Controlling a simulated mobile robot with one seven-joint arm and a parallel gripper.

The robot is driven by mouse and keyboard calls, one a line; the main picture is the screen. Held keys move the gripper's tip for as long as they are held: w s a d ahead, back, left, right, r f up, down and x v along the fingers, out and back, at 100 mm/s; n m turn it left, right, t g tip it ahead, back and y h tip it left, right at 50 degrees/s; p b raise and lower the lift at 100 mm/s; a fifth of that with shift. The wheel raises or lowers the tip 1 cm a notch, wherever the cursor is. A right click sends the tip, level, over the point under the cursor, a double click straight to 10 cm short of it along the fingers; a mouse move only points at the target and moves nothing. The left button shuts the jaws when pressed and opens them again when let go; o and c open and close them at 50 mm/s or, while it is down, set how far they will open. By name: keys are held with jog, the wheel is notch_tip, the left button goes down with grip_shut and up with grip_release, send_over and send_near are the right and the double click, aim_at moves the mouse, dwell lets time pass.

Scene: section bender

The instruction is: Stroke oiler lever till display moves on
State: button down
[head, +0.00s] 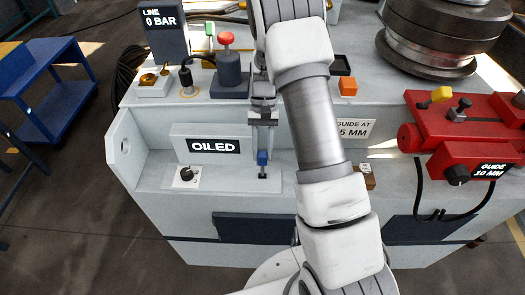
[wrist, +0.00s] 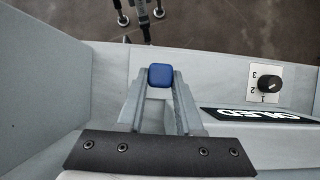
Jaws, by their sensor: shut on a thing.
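The oiler lever's blue knob (head: 263,158) stands over a light grey plate at the right of the display block. My gripper (head: 263,146) reaches down to it from above and is shut on it. In the wrist view the blue knob (wrist: 160,75) sits between the two fingertips (wrist: 160,82). The lever's lower part is mostly hidden in the wrist view. The display (head: 213,146) reads "OILED"; it also shows upside down and partly cut off in the wrist view (wrist: 265,118).
A small dial (head: 186,174) is left of the lever, below the display. A red-topped button (head: 226,39) and a "LINE 0 BAR" sign (head: 162,20) stand behind. A red guide unit (head: 465,130) is at the right. My arm covers the middle of the machine.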

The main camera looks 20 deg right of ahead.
jog(key=c, duration=0.6)
grip_release()
jog(key=shift+o, duration=0.2)
jog(key=shift+r, duration=0.5)
notch_tip(320, 180, up, 3)
jog(key=shift+w, duration=0.1)
jog(key=s+d+r+b, duration=0.1)
jog(key=s+d+r, duration=0.5)
jog(key=d, duration=0.4)
jog(key=shift+s+r, duration=0.25)
jog(key=shift+r, duration=0.3)
